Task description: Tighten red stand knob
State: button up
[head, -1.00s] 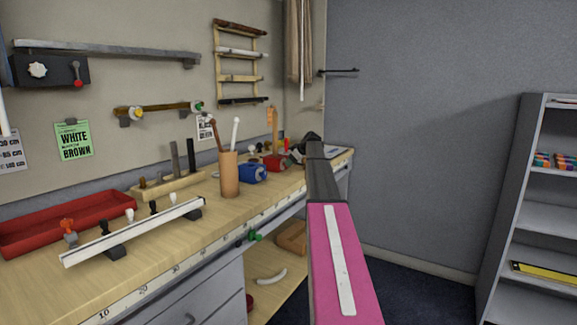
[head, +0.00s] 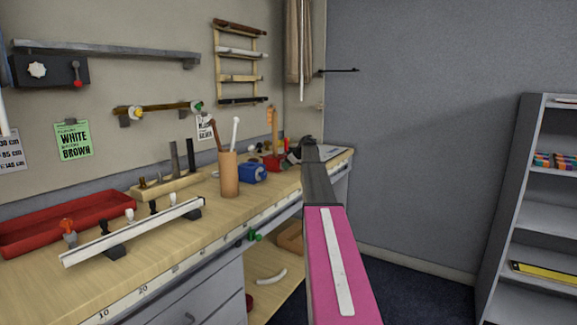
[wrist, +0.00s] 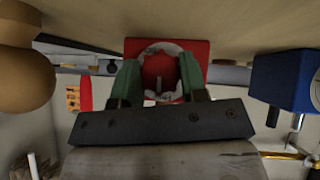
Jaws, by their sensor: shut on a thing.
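The red stand (head: 271,162) sits on the bench near its far end, partly behind my arm in the head view. In the wrist view the red stand (wrist: 200,48) shows as a square red face with a worn pale ring around a round red knob (wrist: 158,68). My gripper (wrist: 160,82) has its two green fingers on either side of the knob and is shut on it. In the head view my gripper (head: 292,157) is small and dark beside the stand, and its finger contact is hidden there.
A blue stand (head: 252,173) is close to the red stand, and it also shows at the right of the wrist view (wrist: 287,80). A wooden cup (head: 229,175) with sticks stands nearer. A red tray (head: 75,222) and a white rail (head: 140,229) are at left.

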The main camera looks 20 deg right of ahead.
jog(key=shift+w+d+m+g+y, duration=0.15)
jog(key=shift+m+g+y, duration=0.7)
jog(key=shift+y, duration=0.25)
jog(key=shift+m+g+y, duration=0.75)
jog(key=shift+g+y, duration=0.1)
jog(key=shift+y, duration=0.35)
jog(key=o, duration=0.9)
jog(key=shift+d, duration=0.1)
jog(key=v, duration=1)
jog(key=shift+d+r, duration=0.2)
jog(key=shift+d, duration=0.1)
